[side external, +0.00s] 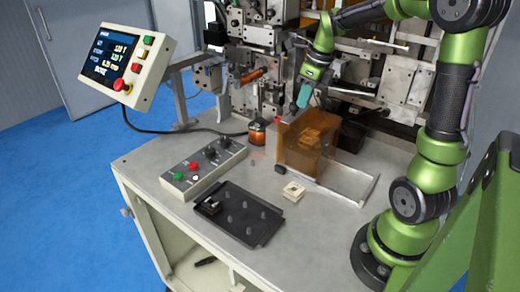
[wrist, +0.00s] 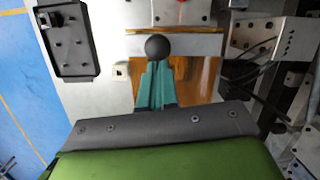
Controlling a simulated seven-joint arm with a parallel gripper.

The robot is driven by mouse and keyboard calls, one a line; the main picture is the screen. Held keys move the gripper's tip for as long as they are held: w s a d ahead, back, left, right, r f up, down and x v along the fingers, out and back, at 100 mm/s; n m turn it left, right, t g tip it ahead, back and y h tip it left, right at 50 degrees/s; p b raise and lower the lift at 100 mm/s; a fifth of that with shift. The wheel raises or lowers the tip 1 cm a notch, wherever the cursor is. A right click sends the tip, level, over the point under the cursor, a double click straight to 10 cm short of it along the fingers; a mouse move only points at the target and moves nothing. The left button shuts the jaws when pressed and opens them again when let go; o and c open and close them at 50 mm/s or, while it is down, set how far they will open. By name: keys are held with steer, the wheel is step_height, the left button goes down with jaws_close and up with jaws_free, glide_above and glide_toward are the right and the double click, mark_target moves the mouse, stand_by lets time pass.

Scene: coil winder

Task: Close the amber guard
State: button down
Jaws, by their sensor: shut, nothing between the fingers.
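The amber guard (side external: 309,141) is a see-through orange cover on the table top in the side view, at the near end of the winder. A black round knob (side external: 281,169) is low at its front left corner. In the wrist view the amber guard (wrist: 207,75) spreads on both sides of my fingers, and the black knob (wrist: 156,47) appears just beyond the fingertips. My gripper (side external: 303,103) has teal fingers, shut and empty, above the guard's upper left edge. They also show in the wrist view (wrist: 156,65). Whether they touch the guard or knob is unclear.
A light rail frame (side external: 352,188) lies right of the guard. A small cream block (side external: 293,191) sits in front, with a black tray (side external: 262,232) nearer. A button box (side external: 188,184) and copper spool (side external: 257,136) stand left. Winder machinery (side external: 268,40) crowds the back.

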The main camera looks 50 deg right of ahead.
steer(key=s+r, duration=0.2)
steer(key=s, duration=0.1)
steer(key=shift+s+d+r, duration=0.3)
steer(key=shift+d+r, duration=0.05)
steer(key=v, duration=0.8)
steer(key=s+a+f+n+t, duration=0.1)
steer(key=a+f+n, duration=0.1)
steer(key=a+n, duration=0.5)
steer(key=s+a+f+n+t+y, duration=0.1)
steer(key=s+a+f+n+t, duration=0.1)
steer(key=a+n, duration=0.5)
steer(key=s+a+f+n+t, duration=0.1)
steer(key=a+n, duration=0.6)
steer(key=n, duration=0.9)
steer(key=shift+s+f+y, duration=0.3)
steer(key=shift+s+f, duration=0.2)
steer(key=shift+f, duration=0.3)
